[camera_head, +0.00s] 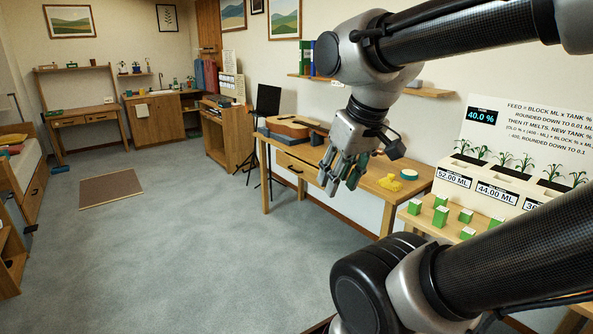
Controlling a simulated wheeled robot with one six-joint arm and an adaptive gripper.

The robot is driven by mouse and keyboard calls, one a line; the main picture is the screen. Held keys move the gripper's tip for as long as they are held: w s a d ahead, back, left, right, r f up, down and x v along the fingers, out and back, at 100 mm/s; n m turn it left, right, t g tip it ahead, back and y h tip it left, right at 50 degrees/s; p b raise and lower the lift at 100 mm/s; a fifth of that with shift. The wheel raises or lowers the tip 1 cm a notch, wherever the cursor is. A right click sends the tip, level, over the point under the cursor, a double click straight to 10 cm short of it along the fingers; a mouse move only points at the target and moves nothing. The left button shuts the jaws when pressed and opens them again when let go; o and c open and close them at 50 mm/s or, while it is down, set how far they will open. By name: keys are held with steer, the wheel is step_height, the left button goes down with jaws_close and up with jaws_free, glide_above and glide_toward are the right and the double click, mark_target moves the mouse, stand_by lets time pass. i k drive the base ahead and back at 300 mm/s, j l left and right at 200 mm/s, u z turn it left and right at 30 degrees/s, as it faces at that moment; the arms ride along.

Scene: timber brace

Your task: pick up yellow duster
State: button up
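A yellow cloth-like thing (390,183), which looks like the duster, lies crumpled on the right part of the wooden desk (283,160) in the head view. My gripper (341,184) hangs fingers down in front of the desk, to the left of the duster in the picture. Its fingers look spread apart with nothing clearly between them. The duster and the gripper appear apart; the depth between them is hard to judge.
A roll with a teal rim (409,175) sits just right of the duster. A guitar (293,127) lies at the desk's left end. Green blocks (440,215) and a planter (515,180) stand on the table at right. The carpet at left is mostly clear.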

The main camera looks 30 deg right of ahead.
mark_target(388, 183)
steer(key=i+z, duration=0.45)
steer(key=i+j+z, duration=0.15)
steer(key=i+z, duration=0.3)
steer(key=i+j+z, duration=0.6)
steer(key=z, duration=0.25)
steer(key=i+j+z, duration=0.6)
steer(key=z, duration=0.25)
steer(key=j+z, duration=0.1)
steer(key=j, duration=0.15)
steer(key=i+j+z, duration=0.1)
steer(key=j, duration=0.2)
